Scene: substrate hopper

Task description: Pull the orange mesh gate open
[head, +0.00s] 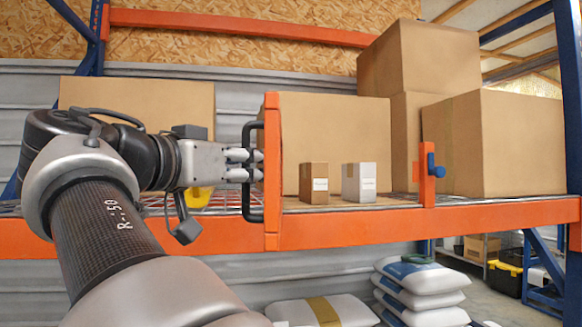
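The orange gate (272,170) shows almost edge-on as a narrow upright strip in the head view, standing out at an angle from the shelf front. Its mesh face cannot be made out. A black bow-shaped handle (247,207) is on the gate's left side. My gripper (243,165) comes in from the left, its fingers at the middle of the handle's upright bar. The fingertips reach to the bar and overlap it in the picture. Whether they are clamped on it cannot be told from this side. A short orange post (427,175) with a blue knob (437,172) stands apart, to the right.
A brown box (313,184) and a white box (359,182) stand on the shelf between gate and post. Large cartons (510,145) fill the shelf behind. The orange beam (350,225) runs along the shelf front. Sacks (420,290) lie below.

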